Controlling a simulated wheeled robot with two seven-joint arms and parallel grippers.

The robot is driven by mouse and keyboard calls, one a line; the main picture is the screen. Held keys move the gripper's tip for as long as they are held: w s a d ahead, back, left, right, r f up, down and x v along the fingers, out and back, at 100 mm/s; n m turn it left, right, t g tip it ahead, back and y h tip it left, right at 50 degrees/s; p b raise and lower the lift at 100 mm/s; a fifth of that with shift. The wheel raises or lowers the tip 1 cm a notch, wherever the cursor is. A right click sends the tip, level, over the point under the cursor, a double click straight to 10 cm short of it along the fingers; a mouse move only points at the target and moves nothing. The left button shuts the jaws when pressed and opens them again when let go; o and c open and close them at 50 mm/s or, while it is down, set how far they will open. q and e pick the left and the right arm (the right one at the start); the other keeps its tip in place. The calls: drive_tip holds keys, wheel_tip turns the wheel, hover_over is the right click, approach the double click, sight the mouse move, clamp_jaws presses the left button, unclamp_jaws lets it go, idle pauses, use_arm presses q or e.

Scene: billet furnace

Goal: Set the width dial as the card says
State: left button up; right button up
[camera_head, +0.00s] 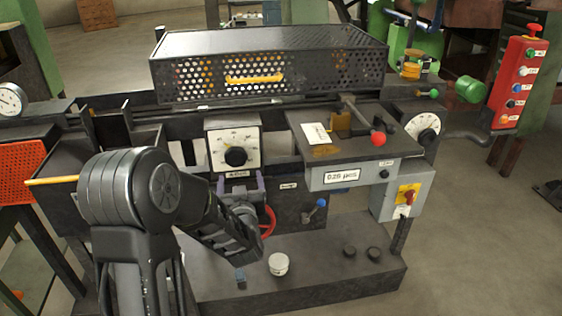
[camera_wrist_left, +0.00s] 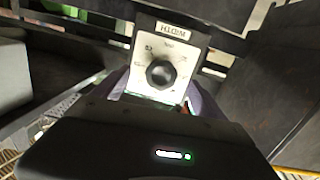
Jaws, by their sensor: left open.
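The width dial (camera_head: 236,157) is a white square plate with a black round knob on the machine's front, left of centre in the head view. In the left wrist view the width dial (camera_wrist_left: 161,74) appears upside down, its WIDTH label at the top; its exact setting is too small to read. My left gripper (camera_head: 240,186) is open, its purple fingers apart just below the knob, holding nothing. In the left wrist view the gripper (camera_wrist_left: 163,98) is partly hidden by its own body. A pale card (camera_head: 316,135) lies on the machine's table; its writing is unreadable here.
A perforated guard (camera_head: 270,65) with a yellow handle stands behind the dial. A red-knobbed lever (camera_head: 378,139) rises from the table at right. A red handwheel (camera_head: 268,222) is below the gripper. Another round dial (camera_head: 423,131) is at right, beside a red button box (camera_head: 518,83).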

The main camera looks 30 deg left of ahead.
sight(236, 158)
use_arm(q)
drive_tip(key=shift+a+r+y, duration=0.25)
drive_tip(key=shift+r+y, duration=0.25)
drive_tip(key=shift+r, duration=0.45)
drive_tip(key=p+x, duration=0.1)
drive_tip(key=x, duration=0.6)
drive_tip(key=shift+w+a+r, duration=0.1)
drive_tip(key=shift+w+a, duration=0.1)
drive_tip(key=shift+w, duration=0.15)
drive_tip(key=shift+c, duration=0.4)
drive_tip(key=c, duration=1.3)
